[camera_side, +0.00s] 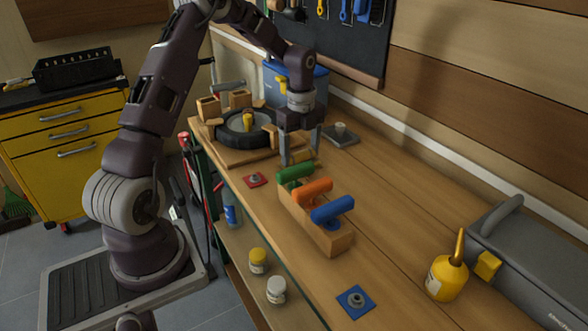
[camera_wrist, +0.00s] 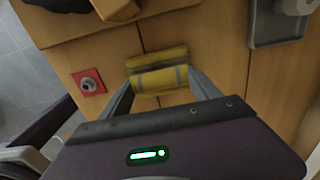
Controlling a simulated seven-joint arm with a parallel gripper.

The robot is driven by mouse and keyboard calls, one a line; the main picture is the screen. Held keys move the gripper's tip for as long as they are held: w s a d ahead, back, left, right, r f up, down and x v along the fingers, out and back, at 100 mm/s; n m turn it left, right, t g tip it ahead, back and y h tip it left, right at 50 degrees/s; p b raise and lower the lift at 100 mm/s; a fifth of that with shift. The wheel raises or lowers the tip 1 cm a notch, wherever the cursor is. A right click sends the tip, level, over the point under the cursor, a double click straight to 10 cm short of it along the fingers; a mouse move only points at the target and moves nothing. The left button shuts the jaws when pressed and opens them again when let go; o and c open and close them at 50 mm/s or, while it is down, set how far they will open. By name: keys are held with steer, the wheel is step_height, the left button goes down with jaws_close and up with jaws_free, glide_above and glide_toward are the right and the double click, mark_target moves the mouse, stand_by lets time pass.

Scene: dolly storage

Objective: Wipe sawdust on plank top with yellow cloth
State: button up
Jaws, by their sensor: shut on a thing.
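My gripper (camera_side: 300,150) points down over the wooden bench, just right of the wheel. It is shut on a folded yellow cloth (camera_wrist: 157,58), which lies across between its two fingers in the wrist view. In the side view, the cloth (camera_side: 304,156) shows only partly behind the fingers, low at the bench top, just behind the green-handled tool. I cannot tell whether it touches the wood. The plank bench top (camera_side: 385,205) shows seams between its boards. I cannot make out any sawdust on it in either view.
A wheel (camera_side: 238,139) lies on a wooden board at the left. A wooden block (camera_side: 322,226) with green, orange and blue handles stands close in front. A red square piece (camera_side: 255,180) is near the front edge. A yellow bottle (camera_side: 446,280) and grey case (camera_side: 540,262) are right.

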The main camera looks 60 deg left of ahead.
steer(key=shift+w, duration=0.55)
steer(key=shift+r, duration=0.75)
steer(key=shift+f, duration=0.2)
steer(key=shift+r, duration=2)
